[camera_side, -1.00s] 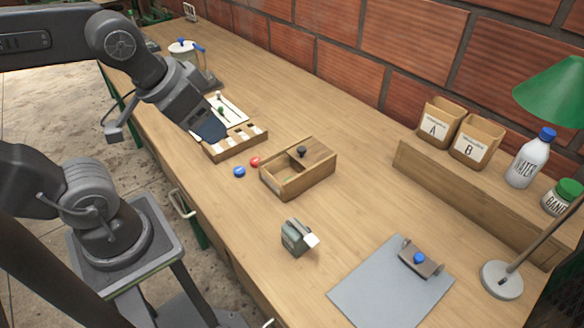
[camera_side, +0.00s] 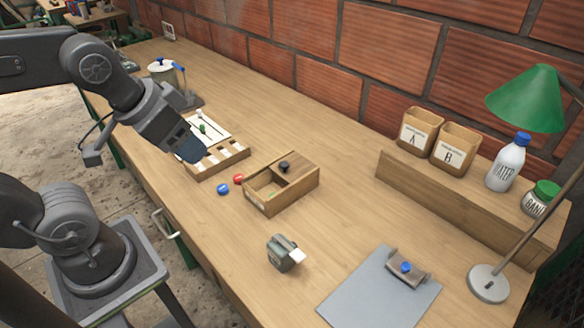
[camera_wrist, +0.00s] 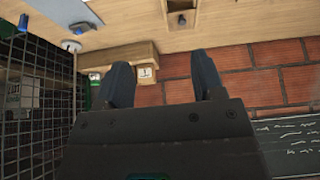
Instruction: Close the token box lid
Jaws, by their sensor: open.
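The token box (camera_side: 265,203) is a wooden box on the bench in the side view. Its lid (camera_side: 297,171), with a dark knob (camera_side: 284,166), covers the right, back part. The left, front part of the box is uncovered. My gripper (camera_side: 188,150) is to the left of the box, above the slotted wooden tray, and does not touch the box. In the wrist view my gripper (camera_wrist: 163,84) has its two dark fingers spread, with nothing held between them.
A red token (camera_side: 238,178) and a blue token (camera_side: 223,188) lie left of the box. The slotted tray (camera_side: 222,162) is beneath my gripper. A small grey-green device (camera_side: 280,254) and a clipboard (camera_side: 375,290) are nearer the front. A raised shelf (camera_side: 455,205) stands at right.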

